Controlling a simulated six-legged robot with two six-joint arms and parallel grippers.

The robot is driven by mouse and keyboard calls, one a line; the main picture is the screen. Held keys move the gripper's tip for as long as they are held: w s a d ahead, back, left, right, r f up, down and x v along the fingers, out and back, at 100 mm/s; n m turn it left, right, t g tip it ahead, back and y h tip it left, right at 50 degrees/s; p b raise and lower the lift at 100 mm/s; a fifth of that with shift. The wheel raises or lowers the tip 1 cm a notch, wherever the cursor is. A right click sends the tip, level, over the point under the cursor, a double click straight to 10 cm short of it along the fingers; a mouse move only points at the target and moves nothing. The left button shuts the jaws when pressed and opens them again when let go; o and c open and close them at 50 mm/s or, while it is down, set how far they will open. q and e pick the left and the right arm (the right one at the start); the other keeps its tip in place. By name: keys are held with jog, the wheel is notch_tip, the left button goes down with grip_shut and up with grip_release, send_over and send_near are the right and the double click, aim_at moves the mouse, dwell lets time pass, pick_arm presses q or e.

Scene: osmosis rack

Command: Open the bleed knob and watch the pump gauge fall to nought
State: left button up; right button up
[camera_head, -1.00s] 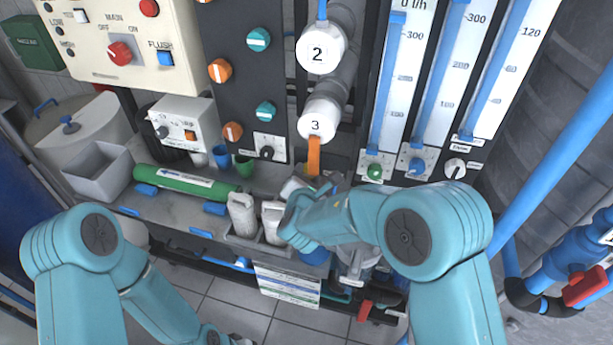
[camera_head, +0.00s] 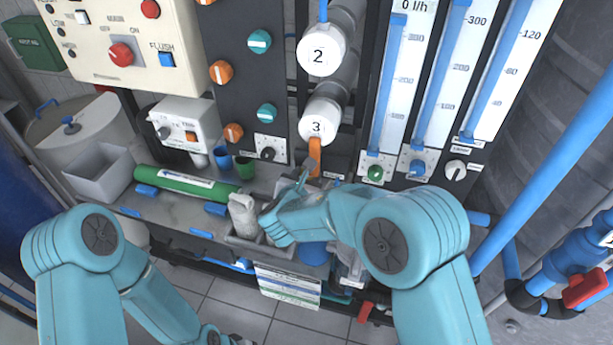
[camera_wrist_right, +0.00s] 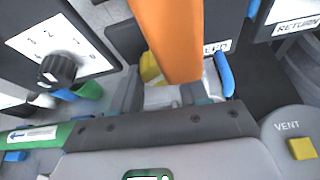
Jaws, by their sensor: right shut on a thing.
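My right gripper (camera_head: 309,168) is at the orange lever (camera_head: 315,158) below the white housing marked 3. It appears shut on this lever, though its fingers are not plain in the wrist view. The lever hangs large at the top of the right wrist view (camera_wrist_right: 168,40). A yellow part (camera_wrist_right: 150,68) and a blue part (camera_wrist_right: 224,74) show beside its lower end. A grey body (camera_wrist_right: 215,155) carries the word VENT and a yellow square part (camera_wrist_right: 302,148). A green-edged display (camera_wrist_right: 148,174) is cut off below. I cannot identify the bleed knob or read a pump gauge.
Two white bottle-like things stood in a grey holder; one bottle (camera_head: 243,214) still shows. A green cylinder (camera_head: 187,184) lies left of it. A black selector knob (camera_wrist_right: 57,69) and flow tubes (camera_head: 393,90) border the lever. My right forearm hides the area below.

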jog(key=shift+a+n+h, duration=0.1)
jog(key=shift+n+h, duration=0.2)
jog(key=shift+n, duration=0.1)
dwell(0.3)
jog(key=o, duration=1.1)
jog(key=shift+s+r, duration=0.1)
jog(key=shift+c, duration=0.2)
